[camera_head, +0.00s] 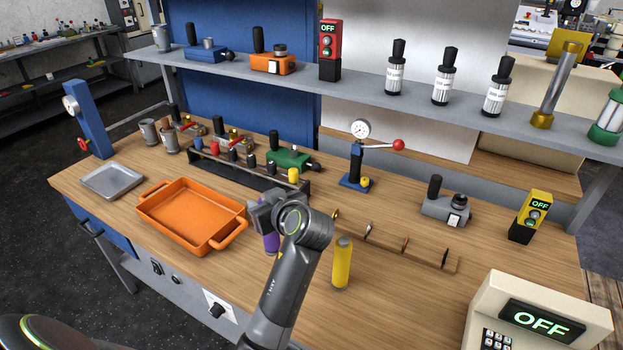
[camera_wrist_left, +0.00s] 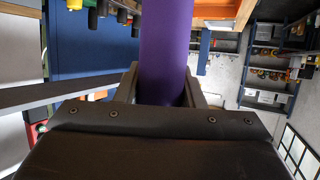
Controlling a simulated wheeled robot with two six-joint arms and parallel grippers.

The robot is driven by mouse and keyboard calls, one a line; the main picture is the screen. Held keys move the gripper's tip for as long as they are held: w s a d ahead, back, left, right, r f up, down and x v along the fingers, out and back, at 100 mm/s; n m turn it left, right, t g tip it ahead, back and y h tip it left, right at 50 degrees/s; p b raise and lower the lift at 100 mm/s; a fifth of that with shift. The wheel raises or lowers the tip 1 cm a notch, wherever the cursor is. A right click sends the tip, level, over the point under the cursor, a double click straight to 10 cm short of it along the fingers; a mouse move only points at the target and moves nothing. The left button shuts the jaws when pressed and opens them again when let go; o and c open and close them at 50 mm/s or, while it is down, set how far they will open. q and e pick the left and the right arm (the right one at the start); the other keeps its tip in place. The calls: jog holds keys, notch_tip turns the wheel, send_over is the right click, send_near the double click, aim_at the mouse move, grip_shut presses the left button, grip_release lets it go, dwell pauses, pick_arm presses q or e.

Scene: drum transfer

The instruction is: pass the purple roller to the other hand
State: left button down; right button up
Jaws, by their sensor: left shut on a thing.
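The purple roller (camera_head: 271,243) shows only in part in the head view, below my left gripper (camera_head: 263,212) and just right of the orange tray. The gripper and wrist hide the rest of it. In the left wrist view the purple roller (camera_wrist_left: 166,48) is a smooth cylinder running up out of the frame. My left gripper (camera_wrist_left: 163,90) is shut on it there, one finger on each side. Whether the roller touches the table cannot be told. My right gripper is in neither view.
The orange tray (camera_head: 160,216) is empty. A yellow roller (camera_head: 342,264) stands upright right of my left arm. A gauge press (camera_head: 357,160) stands behind.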

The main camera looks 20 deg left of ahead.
pick_arm(q)
jog(key=shift+w+d+r+m+t, duration=0.1)
jog(key=shift+d+r+m+t, duration=0.2)
jog(key=shift+r, duration=0.25)
jog(key=s+d+r+m+t+h, duration=0.3)
jog(key=d+r+m+t+h, duration=0.3)
jog(key=d+r+m+h, duration=0.6)
jog(key=s+d+f+m+g+h, duration=0.3)
jog(key=d+f+m+g+h, duration=0.2)
jog(key=d+m, duration=0.3)
jog(key=s+d+f+m+g+h, duration=0.3)
jog(key=d+f+m+g+h, duration=0.3)
jog(key=d+m+g+h, duration=0.1)
jog(key=shift+s+d+m+h, duration=0.25)
jog(key=shift+d+m+h, duration=0.25)
jog(key=shift+h, duration=0.1)
